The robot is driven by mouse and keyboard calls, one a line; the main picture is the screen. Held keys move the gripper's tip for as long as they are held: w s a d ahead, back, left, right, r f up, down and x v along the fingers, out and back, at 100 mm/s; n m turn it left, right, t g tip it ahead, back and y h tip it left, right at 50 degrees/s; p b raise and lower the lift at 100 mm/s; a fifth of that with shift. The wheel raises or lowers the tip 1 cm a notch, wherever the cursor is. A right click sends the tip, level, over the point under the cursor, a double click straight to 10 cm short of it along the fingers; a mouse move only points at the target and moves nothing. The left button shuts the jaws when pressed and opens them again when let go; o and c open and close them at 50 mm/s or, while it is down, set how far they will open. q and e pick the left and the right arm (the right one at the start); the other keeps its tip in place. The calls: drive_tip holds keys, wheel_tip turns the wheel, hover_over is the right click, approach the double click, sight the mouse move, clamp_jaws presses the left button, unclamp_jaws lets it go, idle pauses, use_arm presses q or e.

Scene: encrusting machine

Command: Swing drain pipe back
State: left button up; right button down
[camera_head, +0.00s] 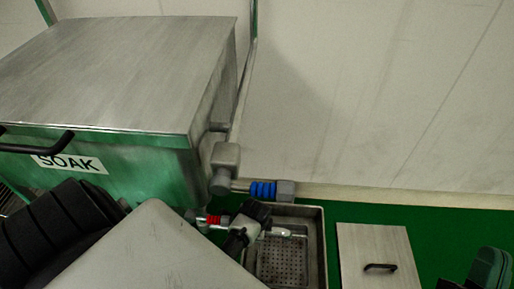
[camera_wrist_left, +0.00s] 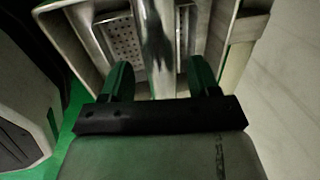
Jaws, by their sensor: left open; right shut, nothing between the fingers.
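The shiny metal drain pipe (camera_wrist_left: 155,45) runs between the two fingers of my left gripper (camera_wrist_left: 161,78) in the left wrist view. The gripper is open, with a finger on either side of the pipe; I cannot tell whether either touches it. In the head view my left wrist hides most of the pipe, and a pale pipe end (camera_head: 284,232) shows over the drain basin (camera_head: 317,240). The soak tank (camera_head: 120,75) stands at the left. My right gripper (camera_head: 489,268) is at the lower right edge, shut and empty, away from the pipe.
A blue-handled valve (camera_head: 262,190) and a red-handled one (camera_head: 213,220) sit by the tank's corner, close to my left wrist. A metal lid with a black handle (camera_head: 375,250) lies right of the basin. The wall (camera_head: 380,90) is behind.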

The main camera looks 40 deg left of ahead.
use_arm(q)
drive_tip(key=shift+w+a+f+b, duration=0.15)
drive_tip(key=shift+f+b, duration=0.15)
drive_tip(key=shift+f, duration=0.4)
use_arm(e)
drive_tip(key=shift+s+d+r+t+y, duration=0.1)
drive_tip(key=shift+s+r+t+y, duration=0.4)
drive_tip(key=shift+s+r+t, duration=0.6)
drive_tip(key=shift+w+f, duration=0.1)
drive_tip(key=shift+f, duration=0.1)
use_arm(q)
clamp_jaws()
